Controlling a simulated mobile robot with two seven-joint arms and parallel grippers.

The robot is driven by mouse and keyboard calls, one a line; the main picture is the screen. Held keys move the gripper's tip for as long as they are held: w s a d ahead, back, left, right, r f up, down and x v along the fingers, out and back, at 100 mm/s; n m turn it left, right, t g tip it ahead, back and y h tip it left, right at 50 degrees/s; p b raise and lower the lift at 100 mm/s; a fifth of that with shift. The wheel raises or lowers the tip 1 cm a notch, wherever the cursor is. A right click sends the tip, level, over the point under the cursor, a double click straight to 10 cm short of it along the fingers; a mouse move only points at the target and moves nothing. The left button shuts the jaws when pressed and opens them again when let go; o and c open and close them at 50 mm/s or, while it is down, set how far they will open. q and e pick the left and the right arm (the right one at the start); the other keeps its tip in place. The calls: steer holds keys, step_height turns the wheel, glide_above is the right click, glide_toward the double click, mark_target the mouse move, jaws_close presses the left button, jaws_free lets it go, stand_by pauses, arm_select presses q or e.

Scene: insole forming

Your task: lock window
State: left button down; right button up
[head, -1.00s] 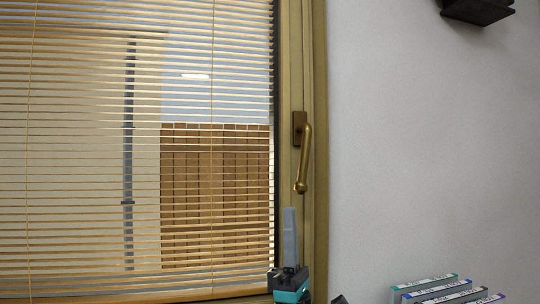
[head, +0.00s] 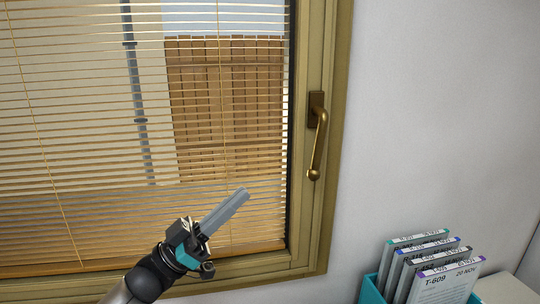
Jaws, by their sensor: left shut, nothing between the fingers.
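The window (head: 312,215) has a brass-coloured frame, with slatted blinds over its glass. Its brass handle (head: 319,145) is on the right side of the frame and hangs down from its mounting plate, tilted slightly, with the round knob at the lower end. My left gripper (head: 243,193) is in front of the blinds, to the left of and below the handle, clear of it. Its grey fingers are together with nothing between them and point up and to the right. My right gripper is not in view.
A teal holder (head: 371,291) with several labelled cases (head: 446,285) stands at the lower right, near a pale surface (head: 497,290). The grey wall (head: 430,110) right of the window is bare. The space between my left gripper and the handle looks free.

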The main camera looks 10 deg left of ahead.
mark_target(315, 155)
arm_select(q)
steer(key=p+x, duration=0.1)
steer(key=x, duration=0.3)
steer(key=f+p+x, duration=0.1)
steer(key=x, duration=0.3)
steer(key=d+p+x, duration=0.1)
steer(key=x, duration=0.3)
steer(key=shift+w+d+f, duration=0.1)
steer(key=shift+w+f, duration=0.15)
steer(key=shift+w, duration=0.1)
steer(key=shift+w+d+f, duration=0.15)
steer(key=shift+w+d, duration=0.05)
steer(key=shift+d, duration=0.2)
steer(key=b, duration=0.2)
steer(key=d+f+t+h+b, duration=0.1)
steer(key=b, duration=0.1)
steer(key=shift+w+d+n, duration=0.25)
steer(key=shift+w+n, duration=0.05)
steer(key=shift+d+r+b, duration=0.1)
steer(key=shift+b, duration=0.5)
steer(key=shift+r+h, duration=0.1)
steer(key=shift+h, duration=0.2)
